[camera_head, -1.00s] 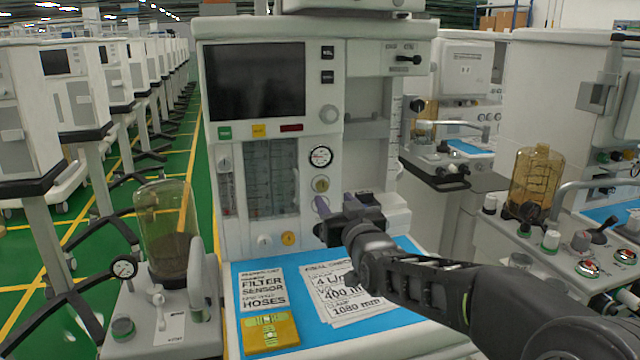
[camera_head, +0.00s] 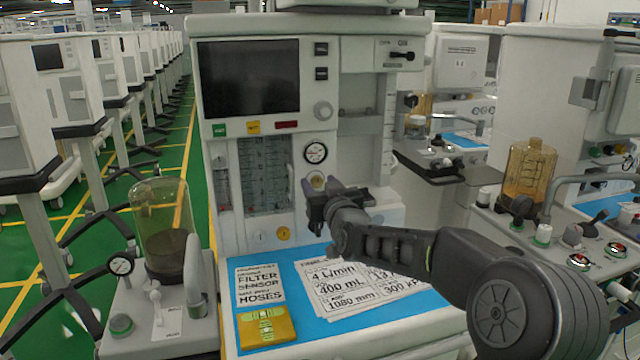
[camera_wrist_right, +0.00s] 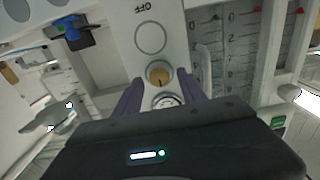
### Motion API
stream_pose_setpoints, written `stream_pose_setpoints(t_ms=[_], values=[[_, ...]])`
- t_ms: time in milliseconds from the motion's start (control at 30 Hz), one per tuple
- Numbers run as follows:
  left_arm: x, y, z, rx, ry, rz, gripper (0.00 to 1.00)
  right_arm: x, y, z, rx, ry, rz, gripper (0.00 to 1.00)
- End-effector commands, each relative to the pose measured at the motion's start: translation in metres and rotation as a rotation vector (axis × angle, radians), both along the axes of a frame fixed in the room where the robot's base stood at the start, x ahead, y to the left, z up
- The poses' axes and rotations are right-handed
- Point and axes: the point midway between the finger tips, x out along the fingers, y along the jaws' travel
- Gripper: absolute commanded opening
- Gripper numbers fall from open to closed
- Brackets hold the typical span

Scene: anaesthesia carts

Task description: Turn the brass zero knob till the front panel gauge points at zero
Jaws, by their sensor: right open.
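The front panel gauge (camera_head: 316,152) is a white round dial with a black rim on the anaesthesia cart (camera_head: 212,190). Its needle is too small to read surely. The brass zero knob (camera_head: 318,182) sits just below it, partly hidden by my right gripper (camera_head: 322,190). In the right wrist view the brass knob (camera_wrist_right: 159,74) shows between and beyond the two purple fingers (camera_wrist_right: 160,88), with part of the gauge (camera_wrist_right: 166,101) next to it. My right gripper is open and empty, with fingers either side of the knob; contact cannot be told. My left gripper is out of view.
Printed sheets (camera_head: 345,284) and a yellow block (camera_head: 266,327) lie on the blue worktop mat (camera_head: 312,334).

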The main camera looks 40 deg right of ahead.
Motion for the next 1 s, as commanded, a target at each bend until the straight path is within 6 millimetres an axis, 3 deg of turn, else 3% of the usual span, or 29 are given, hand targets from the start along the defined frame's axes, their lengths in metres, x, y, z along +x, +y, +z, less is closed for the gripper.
stream_pose_setpoints(t_ms=[267,833,1000], values=[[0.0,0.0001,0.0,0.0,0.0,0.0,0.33,0.0008,-0.0006,-0.0001,0.0,0.0,-0.001,0.46],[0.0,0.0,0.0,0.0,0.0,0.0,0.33,0.0006,-0.0005,-0.0001,0.0,0.0,-0.001,0.0],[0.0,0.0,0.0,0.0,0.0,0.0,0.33,0.0006,-0.0005,-0.0001,0.0,0.0,-0.001,0.0]])
